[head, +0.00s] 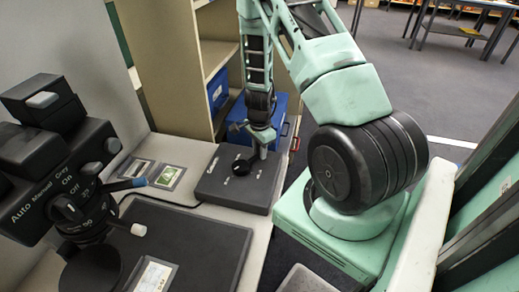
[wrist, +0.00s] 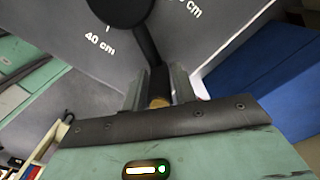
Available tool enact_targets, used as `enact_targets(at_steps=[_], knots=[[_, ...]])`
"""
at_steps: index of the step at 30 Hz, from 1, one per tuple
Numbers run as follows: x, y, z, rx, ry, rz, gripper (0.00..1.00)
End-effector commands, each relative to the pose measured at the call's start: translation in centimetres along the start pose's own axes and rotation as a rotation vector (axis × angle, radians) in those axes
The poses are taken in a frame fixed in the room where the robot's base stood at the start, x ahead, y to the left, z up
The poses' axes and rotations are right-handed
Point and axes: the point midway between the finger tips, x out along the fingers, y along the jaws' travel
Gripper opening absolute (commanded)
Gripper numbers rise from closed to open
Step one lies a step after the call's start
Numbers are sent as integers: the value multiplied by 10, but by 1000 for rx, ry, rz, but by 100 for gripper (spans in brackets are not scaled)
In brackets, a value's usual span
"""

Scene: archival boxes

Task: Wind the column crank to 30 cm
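The crank (head: 242,165) is a black hub and arm on top of a dark grey box (head: 235,190) on the bench. In the wrist view, its round black hub (wrist: 118,8) is cut by the top edge, and its arm (wrist: 147,48) runs down toward my gripper. A "40 cm" mark shows left of the hub; another "cm" mark at upper right is partly cut off. My gripper (head: 262,140) is over the box; in the wrist view its fingers (wrist: 158,92) stand on both sides of the crank's tan-ended handle (wrist: 159,102) and appear closed on it.
A black camera-like device with a lettered dial (head: 68,210) stands at left. A dark flat board (head: 190,245) carries a pale card (head: 155,275). Small cards (head: 155,173) lie behind it. A shelf unit (head: 165,75) and blue box (head: 280,112) stand behind the box.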

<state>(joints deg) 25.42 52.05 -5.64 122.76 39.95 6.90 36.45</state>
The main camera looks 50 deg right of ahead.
Motion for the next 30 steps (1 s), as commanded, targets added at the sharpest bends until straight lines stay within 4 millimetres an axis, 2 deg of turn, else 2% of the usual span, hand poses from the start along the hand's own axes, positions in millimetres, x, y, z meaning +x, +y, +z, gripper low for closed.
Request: enact_targets(at_steps=[10,14,17,30], knots=[[-1,0,0,-1,0,0,43],[-12,-1,0,-3,1,-1,43],[-28,-1,0,-4,1,-3,43],[-131,-1,1,-4,1,-4,43]])
